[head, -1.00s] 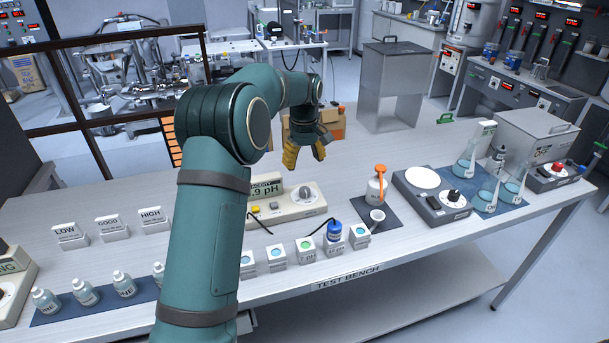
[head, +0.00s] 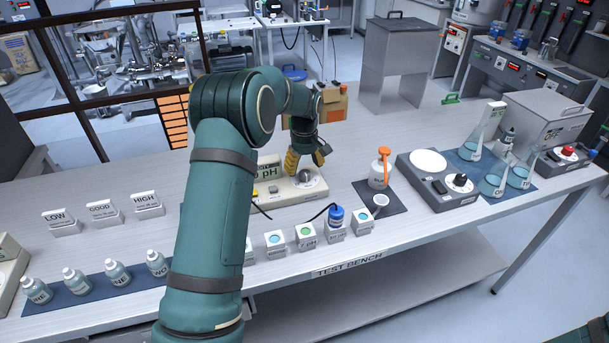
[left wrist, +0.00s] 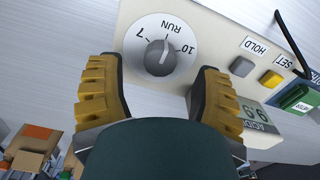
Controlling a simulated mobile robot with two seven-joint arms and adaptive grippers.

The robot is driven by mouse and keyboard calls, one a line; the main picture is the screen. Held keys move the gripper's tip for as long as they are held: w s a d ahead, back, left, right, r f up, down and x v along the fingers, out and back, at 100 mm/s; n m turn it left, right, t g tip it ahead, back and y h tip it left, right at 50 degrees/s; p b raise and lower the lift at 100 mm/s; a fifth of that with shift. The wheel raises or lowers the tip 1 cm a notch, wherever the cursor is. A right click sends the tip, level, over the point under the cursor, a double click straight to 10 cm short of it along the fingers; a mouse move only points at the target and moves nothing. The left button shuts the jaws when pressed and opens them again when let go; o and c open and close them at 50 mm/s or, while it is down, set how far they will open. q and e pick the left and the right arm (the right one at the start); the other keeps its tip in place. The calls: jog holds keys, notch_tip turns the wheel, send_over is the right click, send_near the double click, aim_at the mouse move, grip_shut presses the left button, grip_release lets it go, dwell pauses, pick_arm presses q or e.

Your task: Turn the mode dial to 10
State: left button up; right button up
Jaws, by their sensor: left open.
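The mode dial (left wrist: 157,58) is a grey knob on a white round plate marked 7, RUN and 10. Its pointer points toward RUN in the left wrist view. It sits at the right end of the beige pH meter (head: 283,198), where it also shows in the head view (head: 305,176). My left gripper (head: 306,160) is open above the dial. In the left wrist view, its two yellow-padded fingers (left wrist: 161,70) stand on either side of the knob, with a gap on each side. My right gripper is not in view.
The meter has HOLD (left wrist: 242,66) and SET (left wrist: 270,79) buttons beside the dial. An orange-topped bottle (head: 380,168) stands right of the meter.

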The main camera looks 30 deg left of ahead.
pick_arm(q)
jog(key=shift+f, duration=1.5)
grip_shut()
jog(key=shift+m+p, duration=0.3)
jog(key=shift+m, duration=0.7)
jog(key=m+p, duration=0.1)
jog(key=m, duration=0.2)
jog(key=shift+m, duration=0.3)
jog(key=m+p, duration=0.1)
jog(key=m, duration=0.5)
jog(key=shift+m, duration=0.3)
